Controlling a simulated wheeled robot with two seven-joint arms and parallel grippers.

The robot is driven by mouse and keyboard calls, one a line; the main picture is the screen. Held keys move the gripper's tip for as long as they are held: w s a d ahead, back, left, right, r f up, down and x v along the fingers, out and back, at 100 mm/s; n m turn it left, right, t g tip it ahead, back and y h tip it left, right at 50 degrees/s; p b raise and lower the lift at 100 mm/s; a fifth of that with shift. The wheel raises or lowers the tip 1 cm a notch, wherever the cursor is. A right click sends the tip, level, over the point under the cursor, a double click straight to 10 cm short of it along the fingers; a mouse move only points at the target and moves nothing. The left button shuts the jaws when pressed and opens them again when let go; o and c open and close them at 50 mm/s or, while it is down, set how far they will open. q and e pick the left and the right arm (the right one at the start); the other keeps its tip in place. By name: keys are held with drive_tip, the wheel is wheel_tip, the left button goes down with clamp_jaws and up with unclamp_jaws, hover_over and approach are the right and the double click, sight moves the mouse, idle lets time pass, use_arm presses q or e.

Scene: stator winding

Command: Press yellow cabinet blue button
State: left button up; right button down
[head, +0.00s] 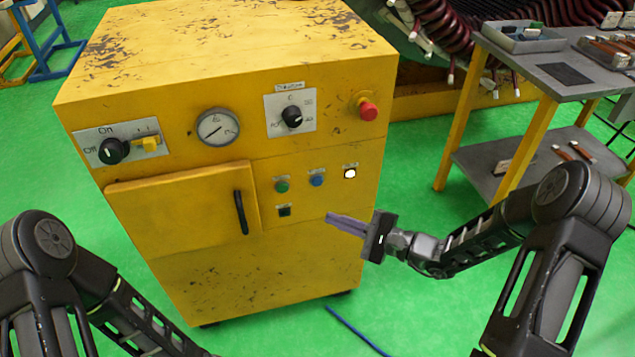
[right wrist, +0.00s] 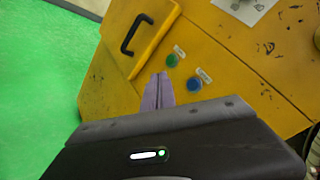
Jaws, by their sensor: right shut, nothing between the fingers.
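The yellow cabinet (head: 285,250) stands in front of me, worn and scratched. Its blue button (head: 317,180) sits on the front panel between a green button (head: 282,186) and a white one (head: 350,173). My right gripper (head: 329,218) is shut and empty, in front of the panel and a little below the blue button, apart from it in the picture. In the right wrist view the blue button (right wrist: 194,84) is just right of the closed fingertips (right wrist: 160,76), and the green button (right wrist: 172,61) is above them. My left arm shows at lower left; its gripper is out of frame.
The cabinet also carries a red knob (head: 368,109), a gauge (head: 218,127), rotary switches and a black door handle (head: 241,212). A grey-topped table (head: 540,75) with trays stands at the right. A blue cable (head: 355,331) lies on the green floor.

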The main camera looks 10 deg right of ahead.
sight(317, 181)
drive_tip(key=shift+w, duration=0.15)
drive_tip(key=w+b, duration=0.2)
drive_tip(key=w, duration=0.6)
drive_tip(key=shift+w+a, duration=0.25)
drive_tip(key=shift+a, duration=0.05)
idle(1.8)
drive_tip(key=shift+w+b, duration=0.45)
